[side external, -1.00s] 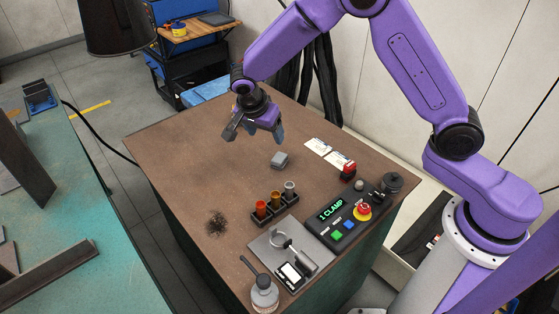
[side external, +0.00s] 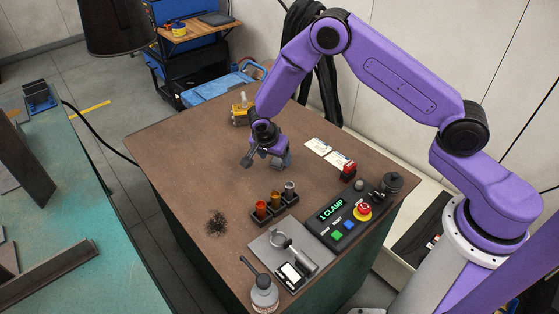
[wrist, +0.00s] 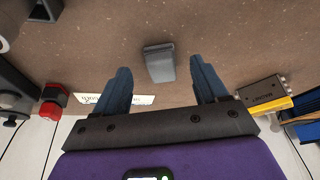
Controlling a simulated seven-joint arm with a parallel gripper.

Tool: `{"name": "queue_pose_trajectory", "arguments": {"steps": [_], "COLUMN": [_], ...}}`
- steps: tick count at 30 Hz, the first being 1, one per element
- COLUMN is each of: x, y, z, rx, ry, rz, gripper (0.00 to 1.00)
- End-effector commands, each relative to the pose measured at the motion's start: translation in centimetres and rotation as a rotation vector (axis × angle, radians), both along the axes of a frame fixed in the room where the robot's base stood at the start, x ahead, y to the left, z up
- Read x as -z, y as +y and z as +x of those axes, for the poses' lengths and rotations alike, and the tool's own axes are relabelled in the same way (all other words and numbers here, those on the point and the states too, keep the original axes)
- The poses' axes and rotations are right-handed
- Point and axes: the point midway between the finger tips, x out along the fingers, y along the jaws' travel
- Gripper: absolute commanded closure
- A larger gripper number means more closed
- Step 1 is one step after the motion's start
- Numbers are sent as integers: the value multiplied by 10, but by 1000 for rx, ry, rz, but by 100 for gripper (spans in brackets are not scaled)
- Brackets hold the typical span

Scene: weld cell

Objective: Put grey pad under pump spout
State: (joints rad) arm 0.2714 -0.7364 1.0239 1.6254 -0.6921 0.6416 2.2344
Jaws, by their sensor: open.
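The grey pad (wrist: 160,62) is a small block on the brown table. In the wrist view it lies between the lines of my two fingers, a little beyond their tips. My gripper (side external: 267,163) is open and empty, low over the table at the pad's place. In the side view the gripper mostly hides the pad. A yellow and grey device (side external: 241,110) stands at the table's back edge and also shows in the wrist view (wrist: 265,95). A jar with a slanted dark stem (side external: 264,293) stands at the front corner. I cannot tell which carries the pump spout.
A rack of small vials (side external: 274,208), a grey plate with a ring fixture (side external: 300,258), and a control panel (side external: 343,220) with a red button fill the front right. White cards (side external: 318,146) lie right of the gripper. A dark patch of shavings (side external: 216,222) is at left.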

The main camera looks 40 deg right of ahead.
Motion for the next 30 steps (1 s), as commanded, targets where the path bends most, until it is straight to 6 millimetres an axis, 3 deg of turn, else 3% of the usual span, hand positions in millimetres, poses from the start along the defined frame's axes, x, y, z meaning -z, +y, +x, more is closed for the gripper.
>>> {"name": "queue_pose_trajectory", "arguments": {"steps": [6,14,15,20,23,30], "x": [22,23,23,23,23,22], "y": [-8,-9,-9,-9,-9,-9], "z": [4,4,4,4,4,4], "rx": [0,1,1,1,1,0], "ry": [0,-1,-1,-1,-1,-2], "rz": [0,1,1,1,1,1], "gripper": [28,28,34,86,92,92]}}
